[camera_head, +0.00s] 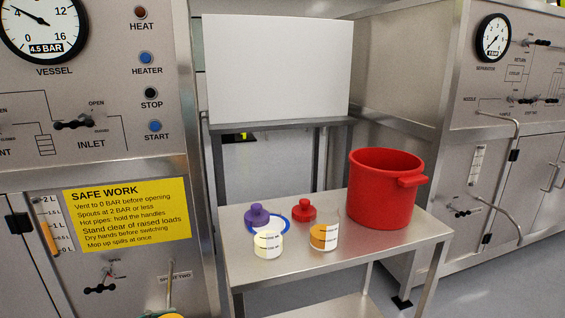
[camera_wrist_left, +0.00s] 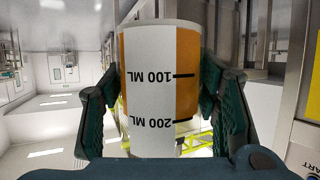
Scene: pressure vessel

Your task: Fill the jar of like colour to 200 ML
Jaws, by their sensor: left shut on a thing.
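In the left wrist view my left gripper (camera_wrist_left: 165,125) is shut around a clear jar (camera_wrist_left: 160,85) with a white scale label. The view is upside down. Orange liquid fills the jar past the 100 ML mark to near the 200 ML mark; the exact level is hard to tell. In the head view only a sliver at the bottom edge, under a spout, may be this jar. My right gripper is not in view.
A purple stopper (camera_head: 257,215) by a blue ring, a red stopper (camera_head: 304,210) and a red bucket (camera_head: 383,190) share the steel table (camera_head: 345,262). The vessel panel (camera_head: 90,160) with INLET handle (camera_head: 75,124) is at left. Another panel is at right.

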